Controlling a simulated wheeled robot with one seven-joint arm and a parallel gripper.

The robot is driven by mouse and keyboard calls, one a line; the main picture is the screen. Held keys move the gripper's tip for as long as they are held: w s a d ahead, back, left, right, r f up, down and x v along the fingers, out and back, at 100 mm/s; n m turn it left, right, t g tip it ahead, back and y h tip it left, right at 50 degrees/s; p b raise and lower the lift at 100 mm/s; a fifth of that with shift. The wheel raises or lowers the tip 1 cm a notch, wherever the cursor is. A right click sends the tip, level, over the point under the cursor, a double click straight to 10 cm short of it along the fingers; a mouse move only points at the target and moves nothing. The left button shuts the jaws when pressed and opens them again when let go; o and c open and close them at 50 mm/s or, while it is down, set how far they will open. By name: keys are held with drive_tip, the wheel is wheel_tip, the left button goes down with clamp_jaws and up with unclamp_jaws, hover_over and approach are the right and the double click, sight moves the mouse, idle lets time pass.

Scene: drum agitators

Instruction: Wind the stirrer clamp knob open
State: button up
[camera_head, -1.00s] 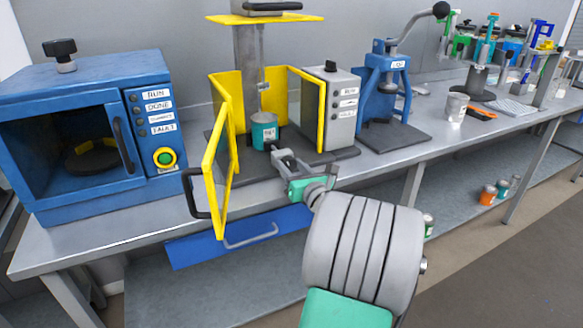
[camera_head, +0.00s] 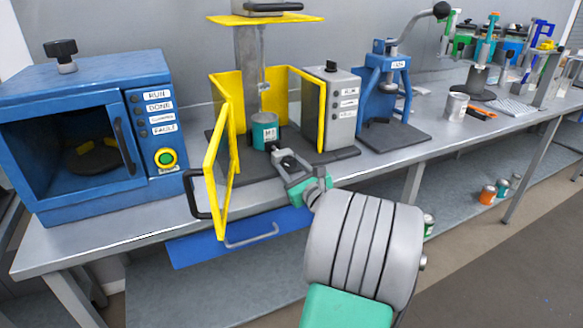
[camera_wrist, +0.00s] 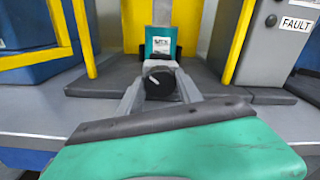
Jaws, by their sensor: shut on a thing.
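The stirrer clamp knob (camera_wrist: 160,84) is a dark round knob with a white mark, low in front of the can. My gripper (camera_wrist: 160,88) has one finger on each side of the knob and is shut on it. In the head view my gripper (camera_head: 278,156) reaches in at the front edge of the stirrer base and mostly hides the knob. The teal-labelled can (camera_head: 265,133) stands upright on the base, with dark clamp parts beside it; its label also shows in the wrist view (camera_wrist: 160,45). The stirrer shaft (camera_head: 263,65) hangs above the can.
The yellow guard door (camera_head: 212,178) stands open at the left of my gripper. The grey control box (camera_head: 342,110) stands at its right. A blue oven-like machine (camera_head: 90,135) is at far left, a blue lever press (camera_head: 385,85) farther right. A blue drawer (camera_head: 240,240) is below.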

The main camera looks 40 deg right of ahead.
drive_tip(key=o, duration=1.4)
drive_tip(key=v, duration=0.7)
drive_tip(key=shift+s+a, duration=0.15)
drive_tip(key=shift+s, duration=0.25)
